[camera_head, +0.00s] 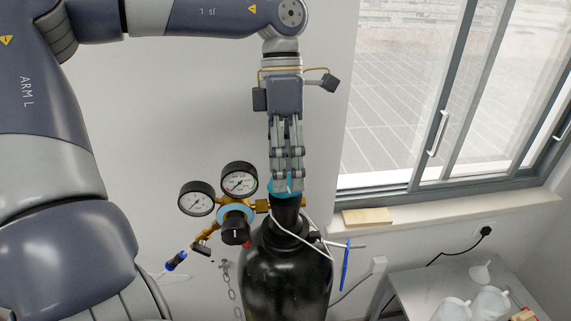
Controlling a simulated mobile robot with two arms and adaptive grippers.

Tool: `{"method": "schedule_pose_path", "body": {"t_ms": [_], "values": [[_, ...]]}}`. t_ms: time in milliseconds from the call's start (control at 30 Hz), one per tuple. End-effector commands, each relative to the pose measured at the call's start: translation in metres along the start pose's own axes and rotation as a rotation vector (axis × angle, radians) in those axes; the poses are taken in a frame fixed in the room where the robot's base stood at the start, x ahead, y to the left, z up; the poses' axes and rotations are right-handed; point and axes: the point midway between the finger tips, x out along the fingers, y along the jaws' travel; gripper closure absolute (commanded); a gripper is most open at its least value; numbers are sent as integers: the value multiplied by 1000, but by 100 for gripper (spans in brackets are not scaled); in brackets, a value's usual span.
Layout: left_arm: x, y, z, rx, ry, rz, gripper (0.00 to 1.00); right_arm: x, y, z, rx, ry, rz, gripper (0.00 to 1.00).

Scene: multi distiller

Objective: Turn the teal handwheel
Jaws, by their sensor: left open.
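The teal handwheel (271,187) is on top of the black gas cylinder (288,275), and only parts of it show behind my fingers. My left gripper (287,188) points down from above, with its fingertips at the handwheel. The fingers overlap the wheel in this view, and I cannot tell whether they touch it. The gripper is open. My right gripper is not in view.
A brass regulator with two round gauges (239,180) and a black knob (236,229) sits left of the valve. A blue-handled wrench-like tool (346,266) is at the right. A window (435,110) and a side table (425,285) stand farther right.

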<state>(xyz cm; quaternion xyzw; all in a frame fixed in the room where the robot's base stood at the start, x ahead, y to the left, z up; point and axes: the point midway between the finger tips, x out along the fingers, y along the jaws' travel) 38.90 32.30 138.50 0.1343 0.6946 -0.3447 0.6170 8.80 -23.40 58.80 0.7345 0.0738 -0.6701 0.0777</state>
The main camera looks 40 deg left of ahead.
Motion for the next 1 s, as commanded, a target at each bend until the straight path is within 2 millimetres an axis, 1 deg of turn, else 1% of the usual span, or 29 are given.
{"method": "schedule_pose_path", "body": {"t_ms": [167,400,467,500,567,600,833,1000], "values": [[8,0,0,-1,-1,-1,32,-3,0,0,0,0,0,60],[9,0,0,-1,-1,0,32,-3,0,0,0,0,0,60],[9,0,0,-1,-1,0,46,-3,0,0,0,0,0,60],[9,0,0,-1,-1,0,55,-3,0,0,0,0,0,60],[9,0,0,-1,-1,0,69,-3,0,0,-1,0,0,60],[9,0,0,0,-1,0,77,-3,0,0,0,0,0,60],[10,0,0,-4,0,0,78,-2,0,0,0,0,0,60],[12,0,-1,-39,-12,0,78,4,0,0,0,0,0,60]]}}
